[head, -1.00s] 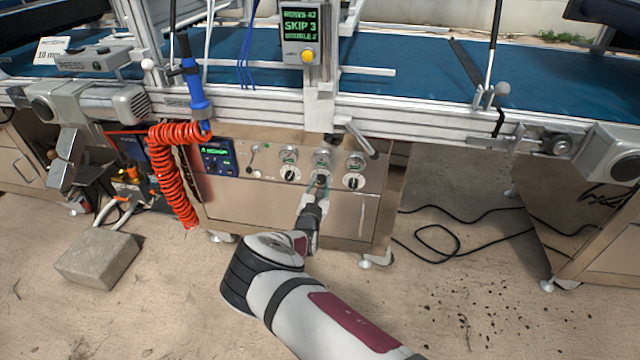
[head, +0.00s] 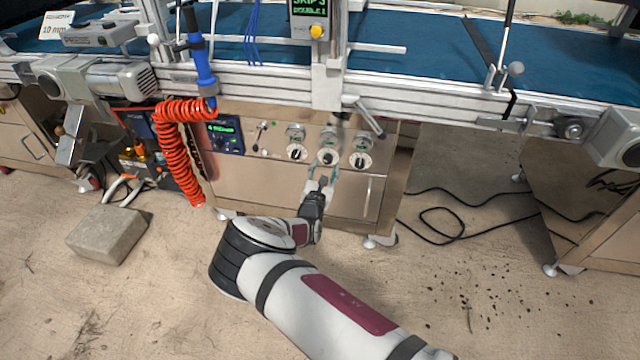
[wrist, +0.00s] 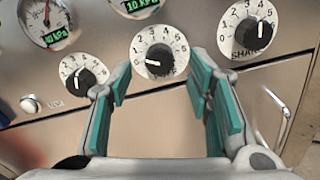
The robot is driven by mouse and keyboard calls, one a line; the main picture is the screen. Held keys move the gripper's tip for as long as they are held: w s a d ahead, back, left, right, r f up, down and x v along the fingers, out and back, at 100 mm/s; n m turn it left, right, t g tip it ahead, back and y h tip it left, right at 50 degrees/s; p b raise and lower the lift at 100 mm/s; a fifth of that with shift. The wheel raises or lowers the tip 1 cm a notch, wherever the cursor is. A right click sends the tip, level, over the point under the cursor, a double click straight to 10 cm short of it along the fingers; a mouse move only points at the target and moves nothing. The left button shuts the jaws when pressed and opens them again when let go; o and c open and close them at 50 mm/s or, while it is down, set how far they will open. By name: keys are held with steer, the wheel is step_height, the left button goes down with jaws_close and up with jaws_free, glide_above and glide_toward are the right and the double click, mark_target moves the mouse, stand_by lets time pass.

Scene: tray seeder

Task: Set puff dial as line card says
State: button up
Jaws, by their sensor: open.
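Three dials with black knobs sit in a row on the steel cabinet front: left dial (head: 297,151), middle dial (head: 328,157) and right dial (head: 360,161). In the wrist view the middle dial (wrist: 158,56) is in full view, its white mark pointing left. No puff label is readable. My gripper (head: 321,182) is open and empty, below and in front of the middle dial; in the wrist view its teal pads (wrist: 160,82) flank it, apart.
Gauges (wrist: 45,20) sit above the dials. A door handle (head: 368,193) is right of my gripper. A coiled red hose (head: 178,160) hangs at left. A concrete block (head: 107,235) and black cables (head: 440,222) lie on the floor. A green-lettered display (head: 310,12) is cut off.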

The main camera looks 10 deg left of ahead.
steer(key=s, duration=0.8)
steer(key=shift+s+a, duration=0.15)
steer(key=shift+s, duration=0.25)
